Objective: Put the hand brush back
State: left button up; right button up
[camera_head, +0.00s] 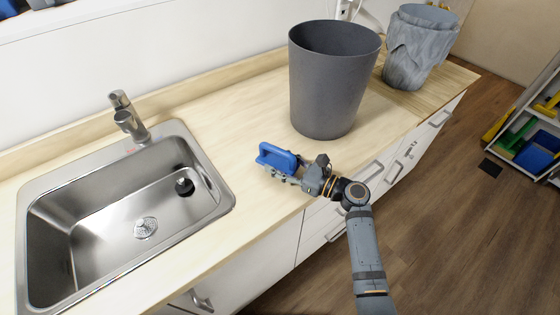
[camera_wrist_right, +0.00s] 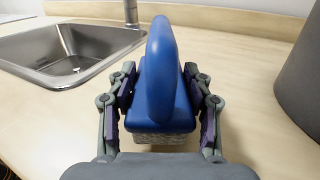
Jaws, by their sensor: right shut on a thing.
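The hand brush (camera_head: 276,156) is blue with a loop handle and pale bristles underneath. My right gripper (camera_head: 300,173) is shut on it, over the counter between the sink and the dark bin. In the right wrist view the brush (camera_wrist_right: 162,90) stands upright with its handle up, between the two fingers of the gripper (camera_wrist_right: 160,100). The bristles point down toward the counter; I cannot tell whether they touch it. My left gripper is in neither view.
A steel sink (camera_head: 75,185) with a tap (camera_head: 128,115) lies to the left. A tall dark grey bin (camera_head: 330,85) stands behind the gripper on the wooden counter (camera_head: 245,130). A second grey bin (camera_head: 412,50) stands farther right. A shelf with coloured items (camera_head: 538,150) is at the far right.

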jog(key=o, duration=1)
jog(key=shift+f, duration=0.1)
jog(key=shift+r+p, duration=0.35)
jog(key=shift+r, duration=0.4)
jog(key=b+v, duration=0.1)
jog(key=v, duration=0.6)
jog(key=b+v, duration=0.1)
jog(key=v, duration=0.3)
jog(key=shift+f+b, duration=0.3)
jog(key=shift+s+d+r, duration=0.15)
jog(key=shift+s+d, duration=0.05)
jog(key=shift+d, duration=0.3)
